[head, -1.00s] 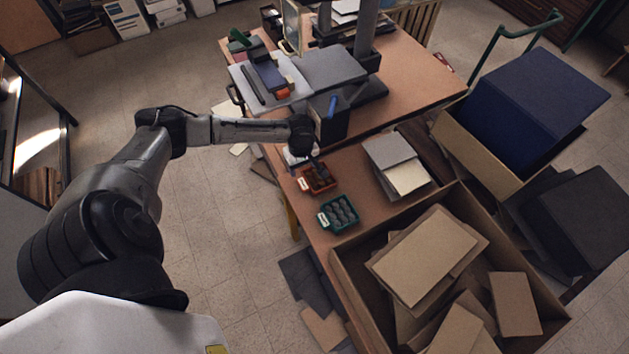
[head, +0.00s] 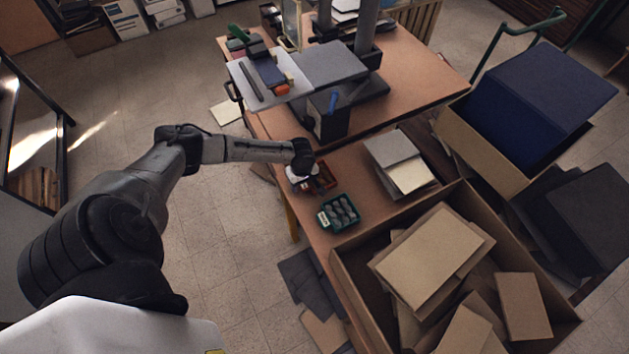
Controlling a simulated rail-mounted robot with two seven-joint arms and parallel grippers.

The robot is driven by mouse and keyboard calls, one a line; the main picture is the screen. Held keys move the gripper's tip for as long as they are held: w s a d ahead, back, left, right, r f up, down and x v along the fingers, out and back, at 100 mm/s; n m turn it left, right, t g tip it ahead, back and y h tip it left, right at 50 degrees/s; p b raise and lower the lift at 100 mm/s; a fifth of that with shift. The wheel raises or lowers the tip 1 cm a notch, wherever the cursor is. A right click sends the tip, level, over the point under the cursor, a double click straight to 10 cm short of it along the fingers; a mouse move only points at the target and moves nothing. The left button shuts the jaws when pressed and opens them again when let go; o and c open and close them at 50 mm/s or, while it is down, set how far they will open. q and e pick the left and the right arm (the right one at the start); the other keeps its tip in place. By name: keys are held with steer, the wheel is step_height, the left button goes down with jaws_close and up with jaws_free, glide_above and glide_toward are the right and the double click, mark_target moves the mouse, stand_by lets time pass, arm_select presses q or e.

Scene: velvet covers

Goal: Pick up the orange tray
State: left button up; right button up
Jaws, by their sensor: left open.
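The small orange tray (head: 329,186) sits on the brown table near its left edge, in the head view. It is partly hidden by my left gripper (head: 318,182). The left gripper is open and points down at the tray from above; whether its fingers touch the tray is too small to tell. My right gripper is not in view.
A green tray (head: 339,213) with several grey pieces stands close in front of the orange one. A dark box (head: 328,117) stands behind it. Grey and cream boards (head: 402,163) lie to the right. A large cardboard box (head: 367,300) with boards is in front.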

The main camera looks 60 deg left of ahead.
arm_select(q)
steer(key=shift+f, duration=0.35)
steer(key=c, duration=1.1)
steer(key=shift+c, duration=0.2)
steer(key=shift+r, duration=0.2)
